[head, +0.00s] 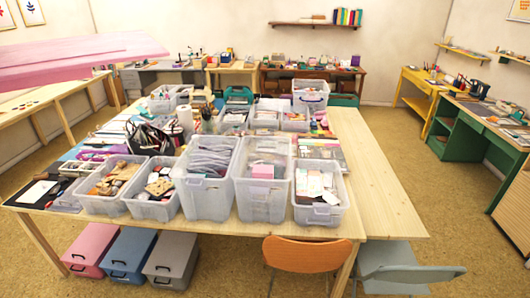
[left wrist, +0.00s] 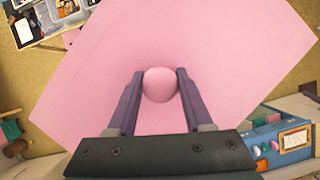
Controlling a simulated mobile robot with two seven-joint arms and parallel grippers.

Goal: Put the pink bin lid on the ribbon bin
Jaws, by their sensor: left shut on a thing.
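The pink bin lid (head: 75,62) is a broad flat slab, held up at the upper left in the head view. In the left wrist view the lid (left wrist: 95,95) fills the middle, with a round pink knob (left wrist: 160,85). My left gripper (left wrist: 160,84) is shut on that knob, one finger on each side. Several clear bins stand on the wooden table, lower than the lid; one (head: 206,200) holds grey strips. I cannot tell for sure which is the ribbon bin. My right gripper is out of view.
Neighbouring clear bins (head: 265,205) stand close together along the table's front edge. The table's right side (head: 378,190) is bare. Pink (head: 92,247), blue and grey boxes sit on the floor below. Orange (head: 305,254) and grey chairs stand at the front.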

